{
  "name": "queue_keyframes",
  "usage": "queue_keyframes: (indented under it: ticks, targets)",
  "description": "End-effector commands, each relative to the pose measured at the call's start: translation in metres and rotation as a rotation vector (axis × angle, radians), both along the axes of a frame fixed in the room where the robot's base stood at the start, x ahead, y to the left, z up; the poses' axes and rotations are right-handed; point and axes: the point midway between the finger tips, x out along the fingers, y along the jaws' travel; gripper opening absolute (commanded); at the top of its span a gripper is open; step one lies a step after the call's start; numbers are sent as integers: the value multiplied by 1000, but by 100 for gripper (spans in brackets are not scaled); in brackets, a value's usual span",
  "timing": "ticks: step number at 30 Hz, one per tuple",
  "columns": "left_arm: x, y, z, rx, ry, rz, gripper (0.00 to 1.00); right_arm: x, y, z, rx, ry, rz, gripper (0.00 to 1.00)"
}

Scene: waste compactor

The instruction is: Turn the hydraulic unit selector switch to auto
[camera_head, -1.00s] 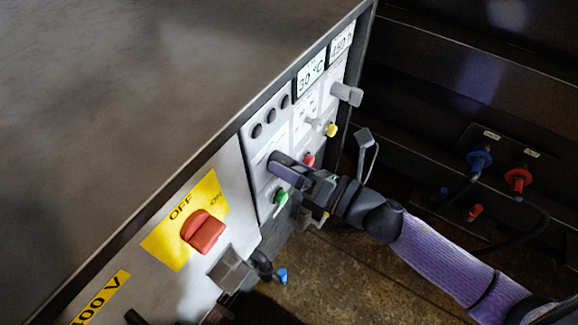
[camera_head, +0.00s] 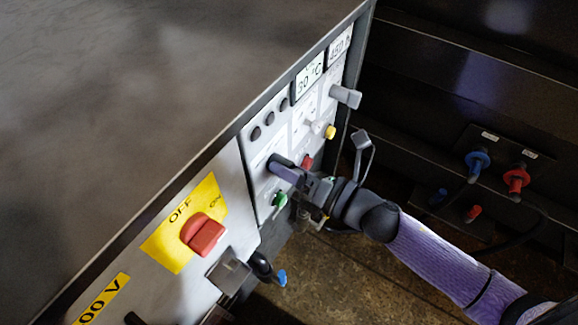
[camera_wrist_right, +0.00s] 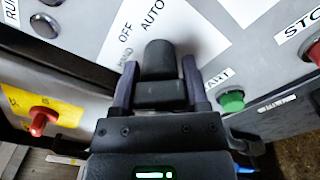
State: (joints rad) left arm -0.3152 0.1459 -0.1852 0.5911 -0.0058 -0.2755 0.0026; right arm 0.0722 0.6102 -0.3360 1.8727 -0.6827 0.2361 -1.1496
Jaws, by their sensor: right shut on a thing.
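The hydraulic unit selector switch is a dark knob (camera_wrist_right: 158,62) on the grey control panel, below a white label reading OFF and AUTO, with another word partly hidden. My right gripper (camera_wrist_right: 158,85) is shut on the knob, with one purple-grey finger on each side. The knob points up in the wrist view, close to the AUTO end of the label; its exact setting is hard to tell. In the head view my right gripper (camera_head: 285,170) reaches the panel from the right and hides the knob. My left gripper is not in view.
A green start button (camera_wrist_right: 231,101) sits just right of my gripper. A red stop button (camera_head: 306,161) and yellow button (camera_head: 330,132) are nearby. A red OFF/ON switch (camera_head: 203,235) is on a yellow plate. A grey handle (camera_head: 346,96) juts out from the panel.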

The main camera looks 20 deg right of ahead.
Motion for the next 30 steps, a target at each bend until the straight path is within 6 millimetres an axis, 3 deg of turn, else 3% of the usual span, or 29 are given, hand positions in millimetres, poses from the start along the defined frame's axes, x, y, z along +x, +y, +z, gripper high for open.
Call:
queue_keyframes:
  ticks: [30]
  targets:
    - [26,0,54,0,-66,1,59,0,0,4,686,535,-2,0]
